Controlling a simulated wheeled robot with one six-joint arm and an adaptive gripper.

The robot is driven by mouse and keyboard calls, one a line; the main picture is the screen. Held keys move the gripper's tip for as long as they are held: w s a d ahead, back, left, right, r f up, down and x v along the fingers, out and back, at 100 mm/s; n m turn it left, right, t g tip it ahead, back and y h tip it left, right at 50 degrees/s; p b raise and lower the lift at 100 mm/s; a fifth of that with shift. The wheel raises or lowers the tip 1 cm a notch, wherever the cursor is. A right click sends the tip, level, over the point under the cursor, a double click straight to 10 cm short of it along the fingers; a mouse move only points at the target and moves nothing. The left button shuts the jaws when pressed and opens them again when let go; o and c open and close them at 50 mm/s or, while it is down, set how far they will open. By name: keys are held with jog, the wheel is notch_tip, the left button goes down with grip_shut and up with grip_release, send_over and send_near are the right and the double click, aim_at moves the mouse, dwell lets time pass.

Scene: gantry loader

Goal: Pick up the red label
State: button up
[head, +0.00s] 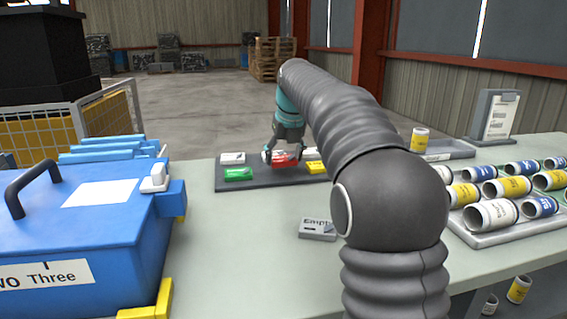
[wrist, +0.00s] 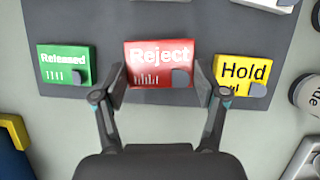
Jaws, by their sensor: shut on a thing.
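The red label (wrist: 160,58) is a small block marked "Reject". It sits on a dark grey board (wrist: 210,30) between a green "Released" label (wrist: 66,64) and a yellow "Hold" label (wrist: 241,72). My gripper (wrist: 161,82) is shut on the red label, with one finger at each side of it in the wrist view. In the head view, the red label (head: 285,159) shows below my gripper (head: 284,156), partly hidden by the fingers. I cannot tell whether it is lifted off the board.
White labels (head: 232,158) lie on the same board. Racks of tubes (head: 520,229) fill the right. Bare table (head: 230,265) shows between.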

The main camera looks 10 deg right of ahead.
jog(key=shift+s+d+r, duration=0.2)
jog(key=shift+d+r, duration=0.05)
jog(key=shift+r, duration=0.4)
jog(key=shift+s+d+r, duration=0.15)
jog(key=shift+d+r, duration=0.05)
jog(key=shift+r, duration=0.4)
jog(key=s+d+r, duration=0.6)
jog(key=s+d, duration=0.1)
jog(key=shift+s+d+r, duration=0.15)
jog(key=shift+d, duration=0.1)
jog(key=shift+s, duration=0.1)
